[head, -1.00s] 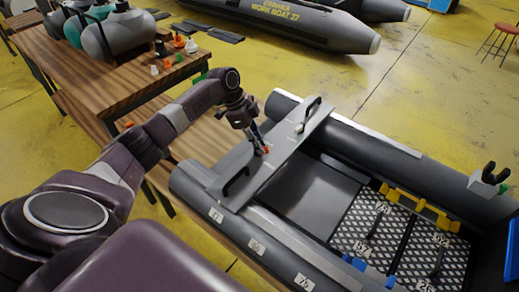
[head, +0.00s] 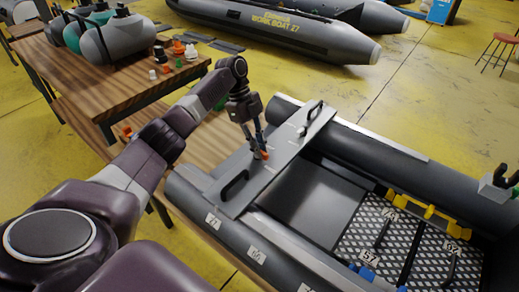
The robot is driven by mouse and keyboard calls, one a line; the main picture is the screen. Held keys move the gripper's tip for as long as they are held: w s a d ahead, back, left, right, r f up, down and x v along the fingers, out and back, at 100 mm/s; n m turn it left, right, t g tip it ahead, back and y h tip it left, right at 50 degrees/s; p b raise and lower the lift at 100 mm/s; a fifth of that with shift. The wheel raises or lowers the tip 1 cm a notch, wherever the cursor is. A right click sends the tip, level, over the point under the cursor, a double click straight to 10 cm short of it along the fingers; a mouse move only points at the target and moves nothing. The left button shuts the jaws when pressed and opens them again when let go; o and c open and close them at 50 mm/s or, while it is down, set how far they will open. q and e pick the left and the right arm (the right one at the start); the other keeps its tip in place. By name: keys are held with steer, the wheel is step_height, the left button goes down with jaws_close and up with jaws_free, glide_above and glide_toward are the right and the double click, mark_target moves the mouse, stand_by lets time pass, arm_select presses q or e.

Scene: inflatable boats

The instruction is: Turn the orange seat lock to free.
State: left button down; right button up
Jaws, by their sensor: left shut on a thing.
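The orange seat lock (head: 266,156) sits on the grey bench seat (head: 285,143) that lies across the inflatable boat. Only a small orange part of it shows; the fingers hide the rest. My left gripper (head: 260,153) points down at the seat, with its fingertips at the lock, and is shut on it. Which way the lock is turned cannot be made out. My right gripper is not in view.
The seat has a black handle near each end, one near (head: 235,185) and one far (head: 315,110). A wooden table (head: 110,85) with grey and teal tanks and small coloured fittings stands at the back left. The boat's grey tubes (head: 245,245) flank the seat.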

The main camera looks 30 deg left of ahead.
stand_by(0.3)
arm_select(q)
steer(key=c, duration=1.9)
jaws_free()
steer(key=shift+c, duration=0.2)
steer(key=v, duration=1.2)
